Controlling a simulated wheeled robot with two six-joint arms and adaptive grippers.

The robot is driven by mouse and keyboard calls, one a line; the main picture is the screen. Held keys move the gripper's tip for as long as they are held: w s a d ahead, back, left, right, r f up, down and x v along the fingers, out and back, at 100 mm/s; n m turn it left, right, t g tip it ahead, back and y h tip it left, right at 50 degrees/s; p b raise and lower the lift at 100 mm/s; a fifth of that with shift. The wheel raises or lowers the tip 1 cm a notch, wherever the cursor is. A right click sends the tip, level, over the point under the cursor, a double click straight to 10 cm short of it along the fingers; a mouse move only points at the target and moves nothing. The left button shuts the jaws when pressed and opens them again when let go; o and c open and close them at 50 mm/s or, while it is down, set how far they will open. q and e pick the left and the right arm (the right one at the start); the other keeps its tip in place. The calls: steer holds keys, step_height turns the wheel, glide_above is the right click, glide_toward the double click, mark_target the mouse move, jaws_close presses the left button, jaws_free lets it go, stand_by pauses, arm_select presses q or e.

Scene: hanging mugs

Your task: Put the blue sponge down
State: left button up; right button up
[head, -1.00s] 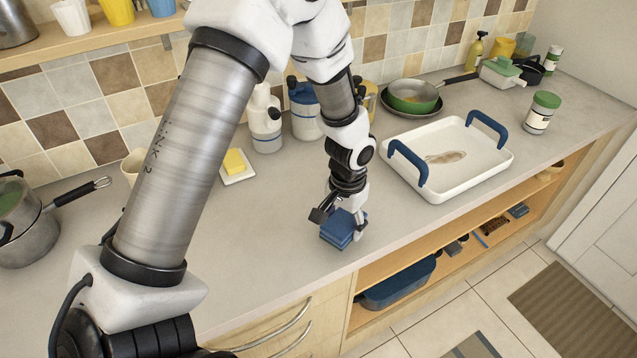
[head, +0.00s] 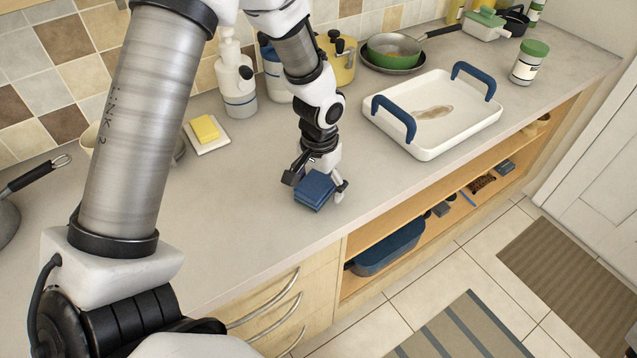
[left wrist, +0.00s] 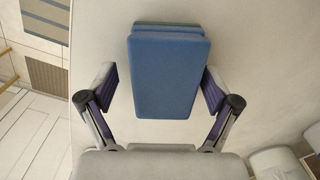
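The blue sponge (head: 314,189) is at the counter's front part, left of the white tray, and looks to rest on the counter. It shows as two blue layers. My left gripper (head: 316,184) reaches down over it from behind, with a finger on each side. In the left wrist view the sponge (left wrist: 167,75) lies between the fingertips of the left gripper (left wrist: 160,88), with a visible gap on both sides. The left gripper is open. My right gripper does not show.
The white tray (head: 470,122) with blue handles stands to the right. The counter between sponge and tray is clear. An open shelf (head: 420,215) lies below the front edge.

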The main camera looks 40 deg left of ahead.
mark_target(319, 182)
arm_select(q)
steer(key=shift+r, duration=0.1)
steer(key=shift+w+a+r, duration=0.1)
steer(key=shift+a+r, duration=0.05)
steer(key=shift+r, duration=0.15)
step_height(319, 182, up, 11)
steer(key=shift+r+b, duration=0.15)
steer(key=shift+b, duration=0.3)
